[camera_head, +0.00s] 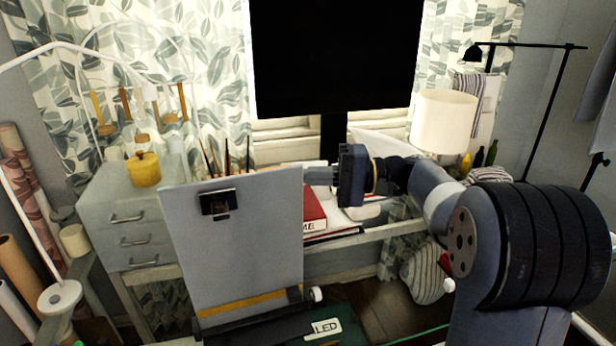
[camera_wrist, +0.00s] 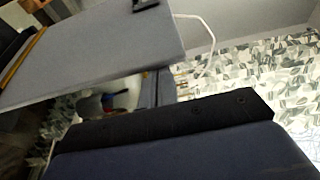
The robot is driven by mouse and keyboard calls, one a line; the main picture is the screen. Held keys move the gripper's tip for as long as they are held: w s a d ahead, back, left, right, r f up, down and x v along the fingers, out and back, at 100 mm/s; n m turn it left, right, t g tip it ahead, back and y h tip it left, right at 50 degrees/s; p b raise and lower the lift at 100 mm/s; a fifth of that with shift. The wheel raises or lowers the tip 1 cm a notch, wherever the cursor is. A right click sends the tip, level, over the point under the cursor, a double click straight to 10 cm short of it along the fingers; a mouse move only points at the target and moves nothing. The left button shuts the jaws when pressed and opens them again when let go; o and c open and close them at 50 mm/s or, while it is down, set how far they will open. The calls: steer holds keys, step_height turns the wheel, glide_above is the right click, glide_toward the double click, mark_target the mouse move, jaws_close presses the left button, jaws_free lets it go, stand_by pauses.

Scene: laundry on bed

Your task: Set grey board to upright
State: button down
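The grey board (camera_head: 262,240) stands close to upright in the head view, its top edge leaning a little to the left. A black clip (camera_head: 217,203) sits on its upper part, and a tan strip (camera_head: 240,304) runs along its bottom. My gripper (camera_head: 318,176) is at the board's upper right edge; its fingertips meet or overlap that edge in the picture, and contact is unclear. In the wrist view the board (camera_wrist: 100,52) slants across the upper left, beyond the dark gripper body. The gap between the fingers is hidden.
A red book (camera_head: 314,212) lies behind the board to the right. A drawer unit (camera_head: 130,240) with a yellow pot (camera_head: 143,169) stands at the left. A white lamp (camera_head: 444,122) and a black screen (camera_head: 335,55) are farther back.

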steer(key=shift+d, duration=0.1)
steer(key=d, duration=1)
steer(key=shift+d+b, duration=0.3)
steer(key=shift+b, duration=0.05)
steer(key=a, duration=0.8)
